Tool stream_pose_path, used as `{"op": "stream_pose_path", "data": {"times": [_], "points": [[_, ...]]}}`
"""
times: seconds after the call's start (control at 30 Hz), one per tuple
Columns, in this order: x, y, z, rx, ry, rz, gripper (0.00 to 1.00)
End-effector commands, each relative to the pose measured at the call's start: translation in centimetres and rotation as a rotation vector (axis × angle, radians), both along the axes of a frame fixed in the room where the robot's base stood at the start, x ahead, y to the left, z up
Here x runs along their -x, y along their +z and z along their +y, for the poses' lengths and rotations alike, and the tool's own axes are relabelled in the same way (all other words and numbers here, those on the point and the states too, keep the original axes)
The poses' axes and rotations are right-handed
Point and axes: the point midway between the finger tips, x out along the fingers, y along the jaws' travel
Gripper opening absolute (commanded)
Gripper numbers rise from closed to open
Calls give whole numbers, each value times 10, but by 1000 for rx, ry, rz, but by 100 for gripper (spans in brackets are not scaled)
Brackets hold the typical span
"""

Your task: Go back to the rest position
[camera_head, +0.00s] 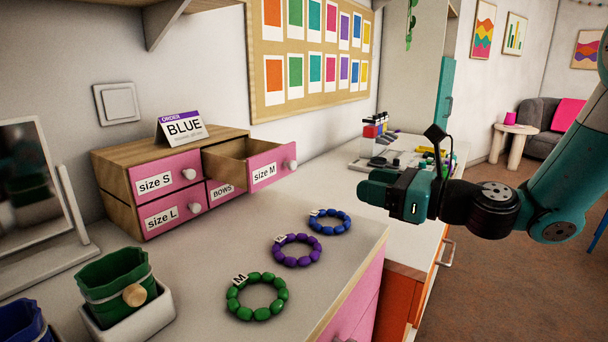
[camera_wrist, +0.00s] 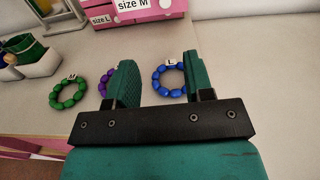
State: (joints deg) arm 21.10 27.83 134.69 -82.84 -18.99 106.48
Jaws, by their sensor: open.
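My gripper (camera_head: 374,190) hangs in the air at the right of the counter, beyond the blue bracelet. It is open and empty; in the wrist view its two fingers (camera_wrist: 158,66) stand apart with nothing held between them. A green bead bracelet (camera_head: 257,297), a purple one (camera_head: 297,250) and a blue one (camera_head: 330,222) lie in a row on the counter, each with a small tag. There the left finger partly hides the purple bracelet (camera_wrist: 106,84).
A wooden drawer box (camera_head: 120,158) stands at the wall, its size M drawer (camera_head: 272,166) pulled out. A BLUE order card (camera_head: 183,130) stands on top. A mirror (camera_head: 30,190) and a white tray (camera_head: 135,318) with a green pouch are at left. Small supplies (camera_head: 385,150) stand behind.

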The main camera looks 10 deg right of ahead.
Motion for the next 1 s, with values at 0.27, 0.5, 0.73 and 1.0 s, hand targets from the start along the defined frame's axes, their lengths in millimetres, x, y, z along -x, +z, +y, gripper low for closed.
{"op": "stream_pose_path", "data": {"times": [0.27, 0.5, 0.73, 1.0], "points": [[83, -14, 82, 664, 451, -460, 47], [179, -40, 96, 1212, 1050, -1059, 47], [239, -49, 68, 1403, 1529, -1481, 47], [258, 2, 51, 1416, 1720, -1630, 47]]}}
